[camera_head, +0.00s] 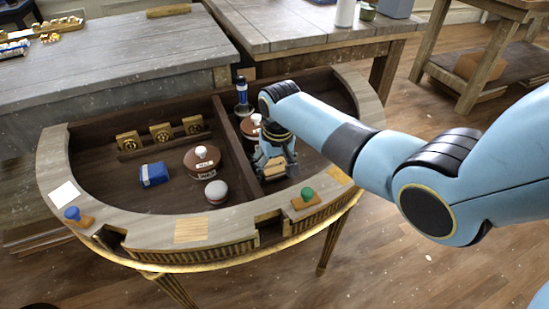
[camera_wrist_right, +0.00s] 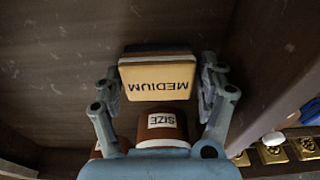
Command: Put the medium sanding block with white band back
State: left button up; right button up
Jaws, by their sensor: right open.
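The sanding block (camera_wrist_right: 158,76) lies in the right compartment of the half-round console (camera_head: 55,165). Its tan face reads MEDIUM, upside down in the right wrist view, with a darker layer along its far edge. My right gripper (camera_wrist_right: 161,80) is open, with one finger at each side of the block. I cannot tell whether the fingers touch it. My left gripper is out of view.
A brown pot labelled SIZE (camera_wrist_right: 162,125) is near the gripper. A dark bottle (camera_head: 242,95) stands behind. Left of the divider are a blue pack (camera_head: 154,174), a brown lidded pot (camera_head: 202,161) and a grey-topped round item (camera_head: 216,191). A green knob (camera_head: 307,194) sits on the front rim.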

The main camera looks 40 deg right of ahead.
aim_at(277, 171)
notch_tip(277, 171, up, 12)
jog(key=s+p, duration=0.1)
jog(key=p, duration=0.1)
jog(key=shift+s+a, duration=0.2)
jog(key=shift+s, duration=0.15)
jog(key=shift+f, duration=0.1)
